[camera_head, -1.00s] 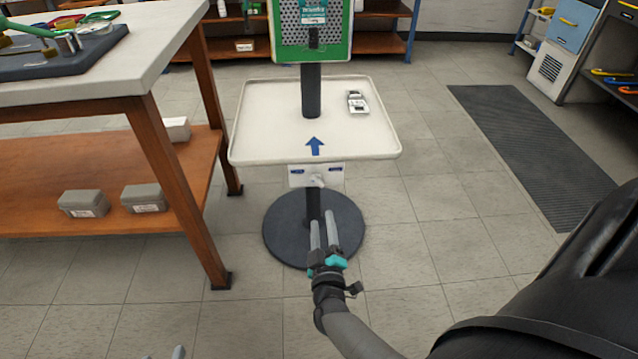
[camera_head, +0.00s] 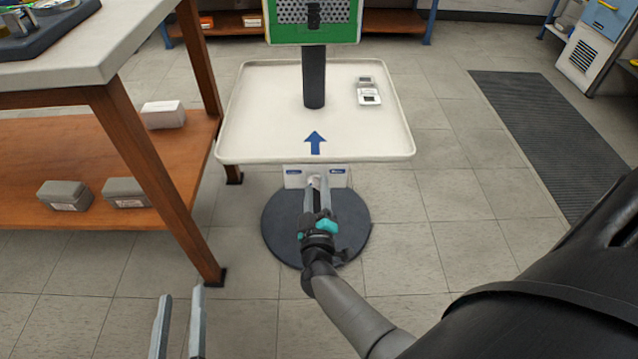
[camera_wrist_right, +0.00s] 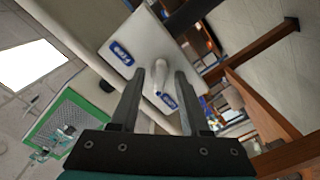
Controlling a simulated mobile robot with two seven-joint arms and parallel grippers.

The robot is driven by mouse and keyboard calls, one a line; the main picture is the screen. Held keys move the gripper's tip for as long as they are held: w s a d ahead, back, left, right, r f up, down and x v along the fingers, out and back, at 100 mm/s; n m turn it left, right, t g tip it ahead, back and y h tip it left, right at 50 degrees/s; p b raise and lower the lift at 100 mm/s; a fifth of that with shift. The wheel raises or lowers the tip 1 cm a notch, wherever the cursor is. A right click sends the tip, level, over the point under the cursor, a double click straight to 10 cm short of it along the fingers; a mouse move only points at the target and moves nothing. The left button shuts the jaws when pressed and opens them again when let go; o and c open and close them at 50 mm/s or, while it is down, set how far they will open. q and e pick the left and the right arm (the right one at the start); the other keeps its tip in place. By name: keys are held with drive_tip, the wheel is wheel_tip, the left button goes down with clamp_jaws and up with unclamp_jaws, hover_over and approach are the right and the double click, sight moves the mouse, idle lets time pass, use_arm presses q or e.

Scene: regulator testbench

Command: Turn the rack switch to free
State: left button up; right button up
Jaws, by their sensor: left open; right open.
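The rack switch is a pale lever (camera_wrist_right: 160,76) on a white plate (camera_head: 291,180) under the front edge of the white tray rack (camera_head: 265,115). The plate also shows in the wrist view (camera_wrist_right: 150,38), with a blue label on each side of the lever. I cannot read the labels surely. My right gripper (camera_head: 317,187) is open at the plate; in the wrist view (camera_wrist_right: 160,84) the lever shows between its fingers. I cannot tell whether they touch it. My left gripper (camera_head: 181,296) is open and empty, low at the left of the head view.
A small white device (camera_head: 369,91) lies on the tray, and a blue arrow (camera_head: 315,142) marks it. A green-framed panel (camera_head: 313,35) stands on the post above. A wooden workbench (camera_head: 140,150) stands close on the left. The floor to the right is clear, with a dark mat (camera_head: 560,135).

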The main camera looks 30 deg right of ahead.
drive_tip(key=shift+w+d, duration=0.1)
drive_tip(key=shift+w, duration=0.05)
drive_tip(key=shift+c, duration=0.2)
clamp_jaws()
idle(0.5)
